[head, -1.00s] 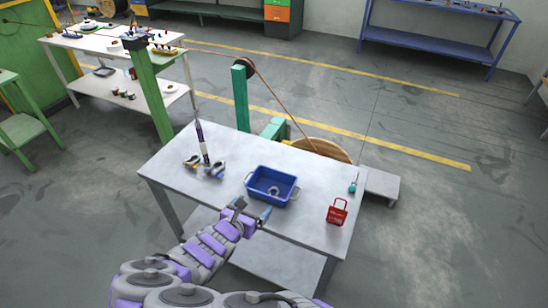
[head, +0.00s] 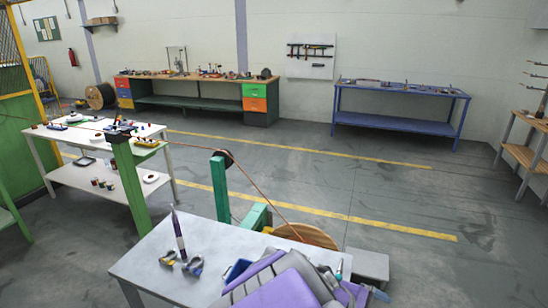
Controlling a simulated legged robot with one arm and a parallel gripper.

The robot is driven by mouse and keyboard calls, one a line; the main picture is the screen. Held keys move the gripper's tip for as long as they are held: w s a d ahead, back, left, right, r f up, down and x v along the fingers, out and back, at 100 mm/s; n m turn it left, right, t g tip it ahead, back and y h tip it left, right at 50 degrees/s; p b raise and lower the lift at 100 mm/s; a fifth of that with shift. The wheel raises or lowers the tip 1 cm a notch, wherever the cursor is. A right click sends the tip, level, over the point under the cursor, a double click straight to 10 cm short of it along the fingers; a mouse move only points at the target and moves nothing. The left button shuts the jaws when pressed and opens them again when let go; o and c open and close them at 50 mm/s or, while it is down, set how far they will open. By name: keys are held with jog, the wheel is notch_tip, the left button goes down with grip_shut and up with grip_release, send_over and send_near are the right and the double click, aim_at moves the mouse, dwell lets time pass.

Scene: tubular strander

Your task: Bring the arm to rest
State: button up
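My arm (head: 285,283) fills the bottom middle of the head view, with purple and grey links folded close to the camera. It covers much of the grey table (head: 150,268). My gripper (head: 372,292) shows only in part at the bottom edge, right of the arm links. Its fingers are too cut off to tell whether they are open or shut. I see nothing clearly held in it.
On the grey table stand a purple-and-white pointed tool (head: 179,238), small clamp-like parts (head: 192,265) and a partly hidden blue bin (head: 237,270). A green post (head: 220,187) and wooden reel (head: 305,235) are behind. Floor (head: 400,190) beyond is clear.

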jog(key=s+a+m+g+y, duration=0.1)
jog(key=s+a+m+y, duration=0.3)
jog(key=s, duration=0.6)
jog(key=s+a+r+m+g+y, duration=0.1)
jog(key=s+a+m+y, duration=0.3)
jog(key=s, duration=0.6)
jog(key=shift+r+m+g+y, duration=0.3)
jog(key=shift+m+g+y, duration=0.4)
jog(key=shift+m, duration=0.2)
jog(key=shift+d, duration=0.4)
jog(key=shift+a, duration=0.2)
